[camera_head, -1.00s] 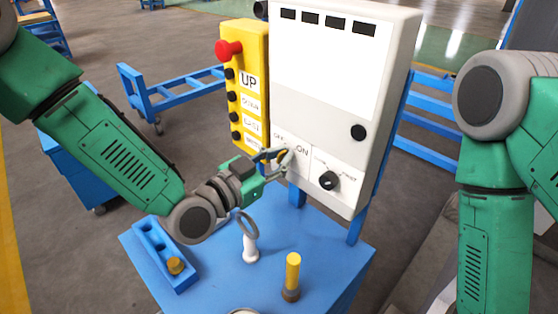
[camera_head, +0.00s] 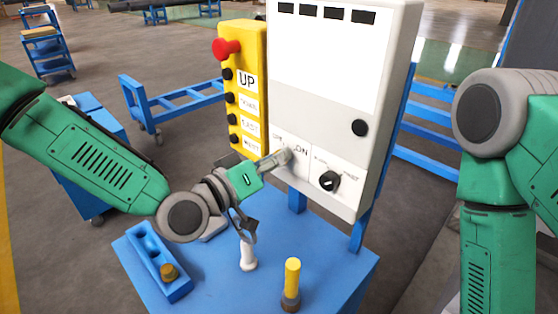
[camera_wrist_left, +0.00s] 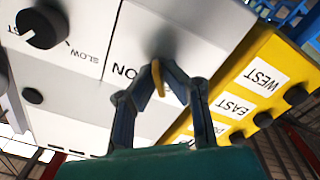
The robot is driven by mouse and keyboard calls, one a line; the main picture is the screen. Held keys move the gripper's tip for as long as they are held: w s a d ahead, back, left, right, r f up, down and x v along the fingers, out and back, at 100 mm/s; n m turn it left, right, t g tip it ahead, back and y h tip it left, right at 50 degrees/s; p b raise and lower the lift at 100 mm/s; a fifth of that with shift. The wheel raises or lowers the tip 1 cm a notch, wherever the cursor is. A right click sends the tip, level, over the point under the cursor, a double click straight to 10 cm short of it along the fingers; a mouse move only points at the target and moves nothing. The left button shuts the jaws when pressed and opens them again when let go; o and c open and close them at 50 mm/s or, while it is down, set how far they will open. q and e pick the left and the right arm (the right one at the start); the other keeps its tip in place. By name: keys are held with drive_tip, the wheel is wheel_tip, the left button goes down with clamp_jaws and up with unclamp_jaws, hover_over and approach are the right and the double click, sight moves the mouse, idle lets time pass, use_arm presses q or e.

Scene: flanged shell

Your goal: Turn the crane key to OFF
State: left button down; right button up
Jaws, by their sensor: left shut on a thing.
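The crane key is a small yellowish piece (camera_wrist_left: 158,78) on the lower left of the white control panel (camera_head: 335,120), by the ON label (camera_head: 302,152). My left gripper (camera_head: 284,157) reaches the panel there; in the left wrist view its fingertips (camera_wrist_left: 160,74) are shut on the key. In the head view the fingers mostly hide the key, so which way it points is unclear. The OFF label beside it is hard to read. My right gripper is out of view; only part of my right arm shows at the right.
A yellow button box (camera_head: 243,90) with a red knob (camera_head: 227,48) stands left of the panel. A black rotary switch (camera_head: 329,181) is right of the key.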

use_arm(q)
drive_tip(key=shift+w+a+r+n, duration=0.15)
drive_tip(key=shift+w+r+n, duration=0.25)
drive_tip(key=shift+n, duration=0.3)
drive_tip(key=c, duration=1.7)
unclamp_jaws()
drive_tip(key=shift+s, duration=0.1)
drive_tip(key=shift+f, duration=0.3)
drive_tip(key=v, duration=1.1)
drive_tip(key=shift+s+a, duration=0.2)
drive_tip(key=shift+a, duration=0.15)
